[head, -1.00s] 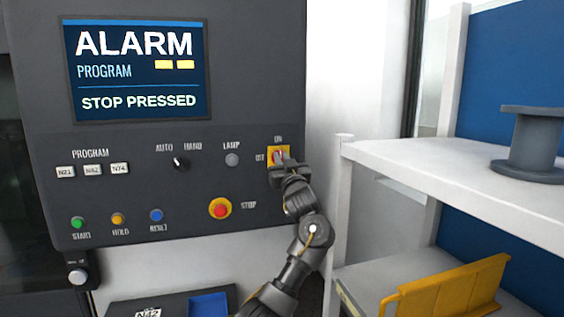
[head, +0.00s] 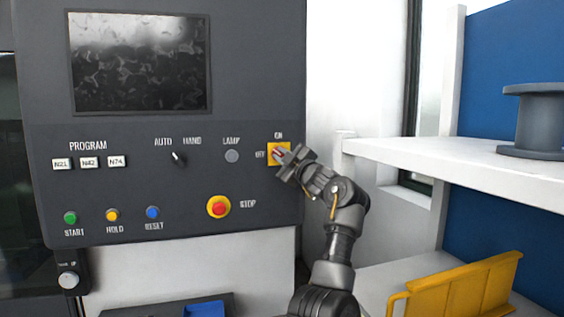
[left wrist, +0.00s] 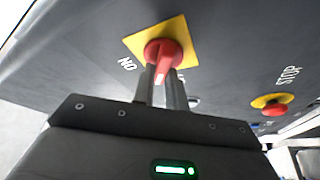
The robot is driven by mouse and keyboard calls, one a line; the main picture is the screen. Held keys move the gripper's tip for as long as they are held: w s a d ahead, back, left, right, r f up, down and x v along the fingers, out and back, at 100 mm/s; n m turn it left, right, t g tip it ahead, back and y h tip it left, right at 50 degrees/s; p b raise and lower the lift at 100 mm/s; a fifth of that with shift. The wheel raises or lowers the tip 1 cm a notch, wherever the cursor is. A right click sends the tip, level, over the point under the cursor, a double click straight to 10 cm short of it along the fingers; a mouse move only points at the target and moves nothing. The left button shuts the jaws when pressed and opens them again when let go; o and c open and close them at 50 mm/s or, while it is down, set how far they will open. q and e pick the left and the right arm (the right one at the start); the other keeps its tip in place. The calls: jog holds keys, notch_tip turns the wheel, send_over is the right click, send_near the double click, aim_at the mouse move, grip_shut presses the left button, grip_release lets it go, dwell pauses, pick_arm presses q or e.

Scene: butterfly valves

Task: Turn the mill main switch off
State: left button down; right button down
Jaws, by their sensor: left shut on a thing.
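The mill main switch is a red rotary knob on a yellow square plate (head: 271,160) at the right of the dark control panel, with ON above it and OFF to its left. In the left wrist view, the red knob (left wrist: 163,50) has its pale-marked handle between my fingers, pointing toward the OFF side, away from ON. My left gripper (head: 283,160) is shut on the switch knob and hides part of it in the head view; its fingers (left wrist: 160,84) show in the wrist view. The panel screen (head: 140,65) is dark, with only reflections. My right gripper is not in view.
The red STOP button (head: 219,207) sits below and left of the switch. A lamp (head: 232,156) and selector (head: 178,156) lie to its left. A white shelf (head: 450,165) with a grey spool (head: 535,120) and a yellow holder (head: 460,290) stand at right.

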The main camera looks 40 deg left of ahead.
pick_arm(q)
jog(key=n+g, duration=0.1)
jog(key=n, duration=0.2)
jog(key=shift+h, duration=0.3)
jog(key=shift+f+n+g+h+p, duration=0.1)
jog(key=shift+n+g+h+p, duration=0.25)
jog(key=shift+n, duration=0.9)
jog(key=shift+n+g+h+p, duration=0.1)
jog(key=shift+n+g+h, duration=0.25)
jog(key=shift+n, duration=0.9)
jog(key=c, duration=1.4)
grip_release()
jog(key=shift+c, duration=0.2)
jog(key=shift+s, duration=0.1)
